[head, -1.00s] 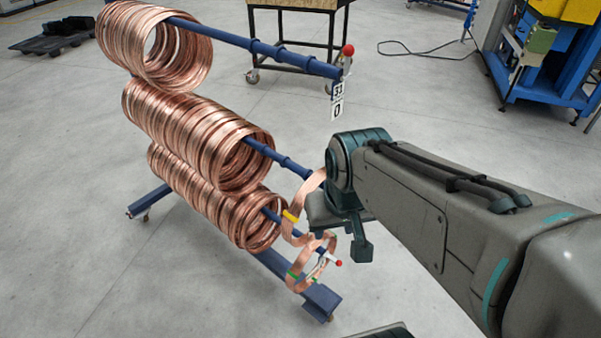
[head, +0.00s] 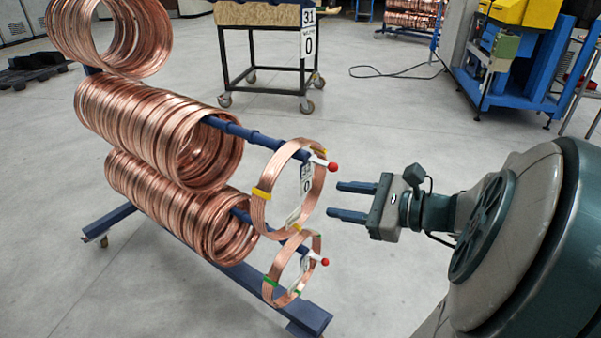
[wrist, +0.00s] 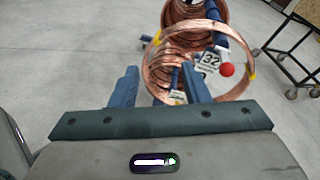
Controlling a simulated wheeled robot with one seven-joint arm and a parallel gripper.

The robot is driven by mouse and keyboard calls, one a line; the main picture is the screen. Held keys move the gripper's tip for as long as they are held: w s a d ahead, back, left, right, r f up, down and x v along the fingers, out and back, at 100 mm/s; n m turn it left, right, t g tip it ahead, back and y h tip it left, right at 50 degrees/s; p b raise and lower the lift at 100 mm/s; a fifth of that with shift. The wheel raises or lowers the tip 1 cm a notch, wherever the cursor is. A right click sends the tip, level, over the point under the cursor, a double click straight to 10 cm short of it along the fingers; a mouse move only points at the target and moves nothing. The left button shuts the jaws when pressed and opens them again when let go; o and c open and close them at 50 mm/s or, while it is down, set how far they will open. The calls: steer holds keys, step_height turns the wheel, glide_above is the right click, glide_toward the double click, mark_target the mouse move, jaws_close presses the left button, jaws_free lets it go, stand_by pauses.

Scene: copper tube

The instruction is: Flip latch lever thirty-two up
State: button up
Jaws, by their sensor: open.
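Latch lever thirty-two is a short white lever with a red ball (head: 333,167) at the tip of the rack's middle blue arm (head: 258,141). It lies roughly in line with that arm, not upright. Its red ball (wrist: 227,69) and the 32 tag (wrist: 212,58) show in the wrist view, right of my fingers. My gripper (head: 339,201) is open and empty, just right of and below the ball, apart from it. Its fingers point left at a copper ring (head: 259,208) with yellow bands around the arm's end. My gripper (wrist: 160,67) also shows in the wrist view.
A lower lever with a red ball (head: 325,261) sits beside a green-banded copper ring (head: 272,281). Large copper coils (head: 150,127) hang further back. Open floor lies around the rack.

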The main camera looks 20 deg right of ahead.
mark_target(337, 169)
steer(key=d+f+m+t+h+b, duration=0.25)
steer(key=d+m+t, duration=0.25)
steer(key=d, duration=0.3)
steer(key=x, duration=0.4)
steer(key=b+x, duration=0.1)
steer(key=x, duration=0.4)
steer(key=b+x, duration=0.1)
steer(key=x, duration=0.3)
steer(key=shift+w+d+r, duration=0.15)
steer(key=shift+w+r, duration=0.05)
steer(key=shift+r, duration=0.1)
steer(key=shift+r, duration=0.1)
steer(key=c, duration=0.9)
